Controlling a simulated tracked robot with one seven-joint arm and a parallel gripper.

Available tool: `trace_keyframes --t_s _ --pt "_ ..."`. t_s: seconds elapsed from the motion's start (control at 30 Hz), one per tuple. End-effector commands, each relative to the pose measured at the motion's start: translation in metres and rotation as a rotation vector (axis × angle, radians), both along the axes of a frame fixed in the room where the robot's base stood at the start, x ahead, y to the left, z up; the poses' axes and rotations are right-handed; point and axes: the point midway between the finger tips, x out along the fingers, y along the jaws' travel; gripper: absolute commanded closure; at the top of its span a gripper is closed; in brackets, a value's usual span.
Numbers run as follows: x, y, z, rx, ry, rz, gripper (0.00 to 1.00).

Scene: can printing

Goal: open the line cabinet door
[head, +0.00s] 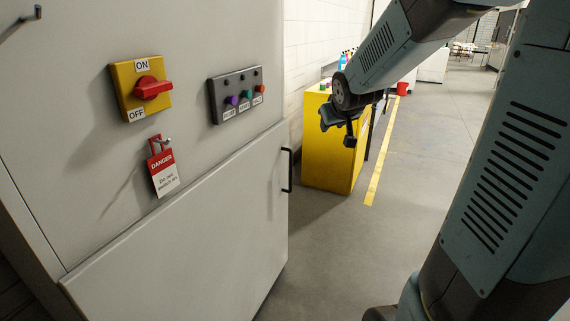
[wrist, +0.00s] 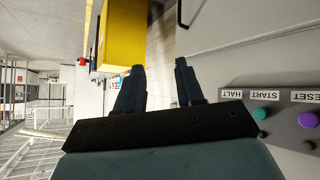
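The pale grey line cabinet fills the left of the head view. Its lower door (head: 190,235) looks shut, flush under the upper panel. A black bar handle (head: 287,170) stands at the door's right edge; it also shows as a dark bar (wrist: 182,14) at the top of the wrist view. My gripper (head: 342,135) is up and to the right of the handle in the head view, apart from it. In the wrist view its two fingers (wrist: 160,68) are spread with nothing between them.
Above the door are a yellow switch box (head: 126,103) with a red knob, a button panel (head: 238,95) and a hanging red-and-white danger tag (head: 164,172). A yellow cabinet (head: 325,150) stands behind my gripper. The floor (head: 340,240) right of the door is clear.

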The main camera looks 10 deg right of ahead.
Motion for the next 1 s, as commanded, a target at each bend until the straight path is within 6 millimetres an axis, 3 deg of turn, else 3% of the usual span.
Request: trace_keyframes --t_s 0.2,0.5,0.7,1.0 --pt "0.069 -0.007 -0.035 -0.01 -0.089 0.056 0.63" --pt "0.146 -0.011 -0.092 0.007 -0.223 0.15 0.63" --pt "0.185 -0.011 -0.137 0.043 -0.315 0.212 0.63" --pt "0.222 -0.011 -0.214 0.133 -0.458 0.29 0.63"
